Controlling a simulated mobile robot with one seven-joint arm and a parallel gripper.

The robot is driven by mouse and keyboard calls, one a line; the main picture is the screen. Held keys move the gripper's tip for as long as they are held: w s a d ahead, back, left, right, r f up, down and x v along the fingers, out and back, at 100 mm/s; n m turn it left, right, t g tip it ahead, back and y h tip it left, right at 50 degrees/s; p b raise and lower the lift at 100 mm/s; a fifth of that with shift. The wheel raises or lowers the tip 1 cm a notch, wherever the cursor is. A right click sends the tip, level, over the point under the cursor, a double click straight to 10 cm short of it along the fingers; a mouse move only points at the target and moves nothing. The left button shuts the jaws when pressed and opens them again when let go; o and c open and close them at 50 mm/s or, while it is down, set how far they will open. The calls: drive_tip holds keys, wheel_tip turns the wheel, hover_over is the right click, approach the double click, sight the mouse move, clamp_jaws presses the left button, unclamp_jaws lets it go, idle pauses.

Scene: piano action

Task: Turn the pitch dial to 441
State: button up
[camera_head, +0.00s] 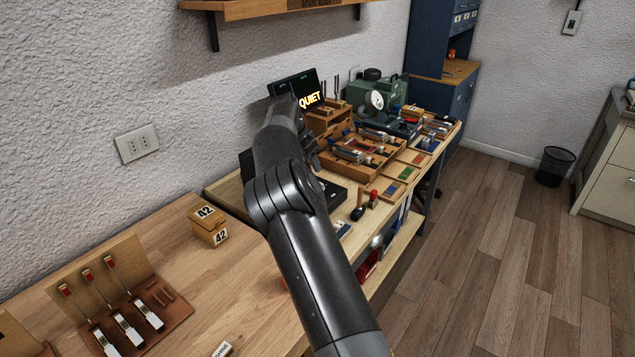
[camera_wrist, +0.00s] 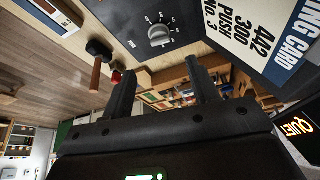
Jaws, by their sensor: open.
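A silver dial knob (camera_wrist: 160,34) with a ring of pale marks sits on a dark panel (camera_wrist: 190,22) in the wrist view, which looks tilted over. The figures around the dial are too small to read, so I cannot tell its setting. My gripper (camera_wrist: 160,66) is open and empty, its two dark fingers apart. In the picture the dial appears just beyond the gap between the fingertips, and no contact shows. In the head view a black box (camera_head: 332,194) lies on the workbench, partly behind my arm; my arm hides most of my gripper there.
A tilted card (camera_wrist: 262,40) reading 442, 300, PUSH stands beside the panel. A screen (camera_head: 310,100) reads QUIET. Wooden trays (camera_head: 352,172) of parts crowd the bench behind.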

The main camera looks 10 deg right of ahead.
drive_tip(key=x, duration=1)
drive_tip(key=shift+d+f, duration=0.1)
drive_tip(key=shift+f, duration=0.3)
drive_tip(key=c, duration=1)
drive_tip(key=shift+o, duration=0.2)
drive_tip(key=shift+r+n, duration=0.1)
drive_tip(key=shift+n, duration=0.3)
drive_tip(key=shift+n+t+y, duration=0.3)
drive_tip(key=shift+n+y, duration=0.2)
drive_tip(key=shift+n, duration=0.7)
drive_tip(key=shift+d+n+t+y, duration=0.15)
drive_tip(key=shift+n+t+y, duration=0.25)
drive_tip(key=shift+n, duration=0.9)
